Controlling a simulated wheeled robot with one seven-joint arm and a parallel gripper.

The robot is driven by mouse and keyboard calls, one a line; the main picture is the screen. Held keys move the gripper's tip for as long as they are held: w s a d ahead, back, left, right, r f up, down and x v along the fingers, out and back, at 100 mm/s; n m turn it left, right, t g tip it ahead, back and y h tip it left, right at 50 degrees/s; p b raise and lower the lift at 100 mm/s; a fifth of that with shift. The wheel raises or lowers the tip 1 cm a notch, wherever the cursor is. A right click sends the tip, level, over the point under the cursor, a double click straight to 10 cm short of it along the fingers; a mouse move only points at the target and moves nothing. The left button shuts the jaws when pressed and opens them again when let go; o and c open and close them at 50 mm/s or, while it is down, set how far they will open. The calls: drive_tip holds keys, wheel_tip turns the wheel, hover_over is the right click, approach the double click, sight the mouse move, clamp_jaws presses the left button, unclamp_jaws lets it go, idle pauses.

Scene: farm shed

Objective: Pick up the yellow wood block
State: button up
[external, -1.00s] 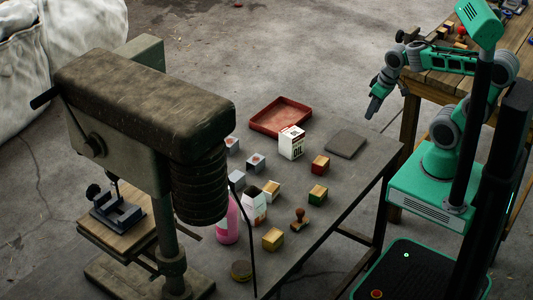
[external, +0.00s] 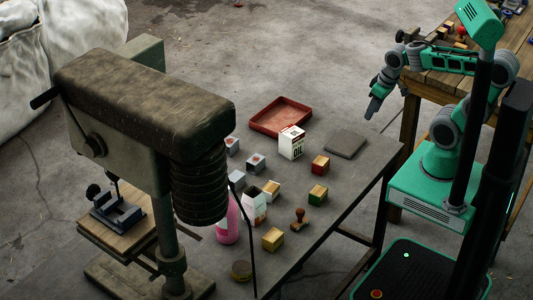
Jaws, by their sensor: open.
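One yellow block (external: 272,239) is near the table's front edge, left of a wooden stamp. The other yellowish block (external: 271,189) is farther back, beside a white box. I cannot tell for sure which is the yellow wood block. My gripper (external: 373,110) hangs in the air at the upper right, pointing down, well away from both blocks. It is open and holds nothing; its finger gap is small in this view.
A drill press (external: 145,100) blocks the left.

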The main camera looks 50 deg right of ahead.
drive_tip(key=o, duration=0.4)
drive_tip(key=shift+o, duration=0.2)
drive_tip(key=w+a+f+n+g+y+b, duration=0.1)
drive_tip(key=w+a+n+b, duration=0.35)
drive_tip(key=w+a, duration=0.5)
drive_tip(key=n+g+b, duration=0.2)
drive_tip(key=n+b, duration=0.4)
drive_tip(key=n, duration=0.7)
hover_over(273, 235)
drive_tip(key=d, duration=0.1)
wheel_tip(273, 235, down, 14)
drive_tip(key=shift+s+d+f, duration=0.1)
drive_tip(key=shift+f, duration=0.1)
drive_tip(key=f, duration=0.2)
drive_tip(key=a+f, duration=0.1)
drive_tip(key=f, duration=0.4)
drive_tip(key=shift+a+f, duration=0.15)
drive_tip(key=shift+f, duration=0.15)
